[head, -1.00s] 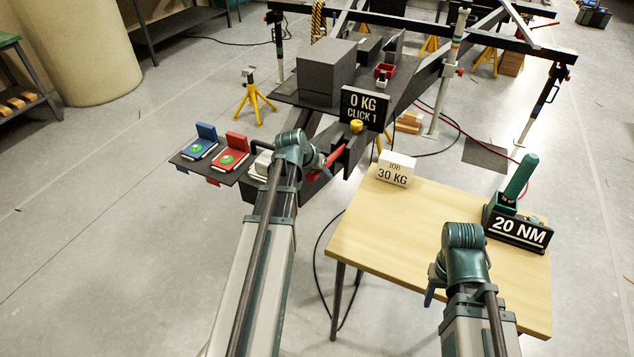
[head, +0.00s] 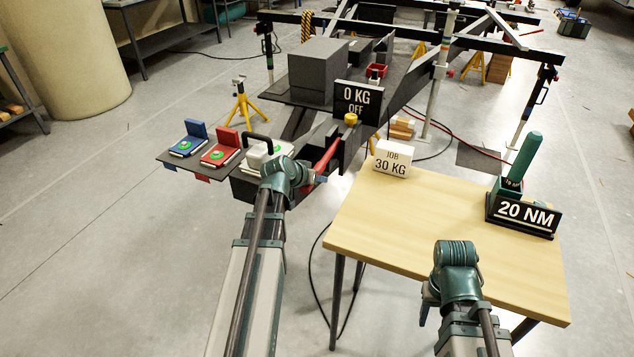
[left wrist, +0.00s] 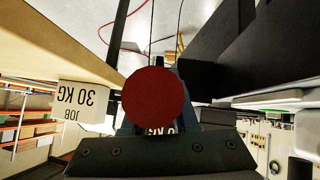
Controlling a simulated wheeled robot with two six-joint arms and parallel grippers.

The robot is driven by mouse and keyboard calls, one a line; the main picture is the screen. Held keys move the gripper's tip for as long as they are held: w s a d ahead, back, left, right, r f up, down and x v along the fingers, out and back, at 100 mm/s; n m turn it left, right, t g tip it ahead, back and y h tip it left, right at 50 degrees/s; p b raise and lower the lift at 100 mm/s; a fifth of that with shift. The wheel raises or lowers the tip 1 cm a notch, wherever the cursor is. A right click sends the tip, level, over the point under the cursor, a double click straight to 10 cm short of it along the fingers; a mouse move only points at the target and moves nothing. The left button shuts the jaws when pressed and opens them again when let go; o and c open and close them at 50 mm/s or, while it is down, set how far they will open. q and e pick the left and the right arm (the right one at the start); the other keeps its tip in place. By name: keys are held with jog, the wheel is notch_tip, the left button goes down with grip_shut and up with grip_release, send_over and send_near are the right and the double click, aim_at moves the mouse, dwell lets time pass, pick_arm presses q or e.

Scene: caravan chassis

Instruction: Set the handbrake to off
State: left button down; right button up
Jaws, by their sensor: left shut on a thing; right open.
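The handbrake is a red lever (head: 327,156) on the dark chassis, slanting down towards me. My left gripper (head: 313,183) is shut on the lower end of the lever, partly hidden behind my wrist. In the left wrist view the lever's round red end (left wrist: 157,94) faces the camera, above the dark gripper body (left wrist: 160,152). The black display (head: 358,100) behind the lever reads 0 KG and OFF. My right gripper (head: 428,300) hangs near the front left of the wooden table, open and empty.
The wooden table (head: 440,215) carries a white JOB 30 KG block (head: 393,159) and a 20 NM sign (head: 523,214) beside a green-handled tool. A shelf at left holds blue, red and white pads. A yellow knob (head: 351,119) sits below the display.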

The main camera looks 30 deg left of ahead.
pick_arm(q)
jog(key=shift+s+f, duration=0.1)
jog(key=shift+f, duration=0.1)
pick_arm(e)
jog(key=shift+f, duration=0.25)
pick_arm(q)
jog(key=c, duration=0.7)
grip_release()
jog(key=shift+r, duration=0.1)
pick_arm(e)
jog(key=shift+r, duration=0.1)
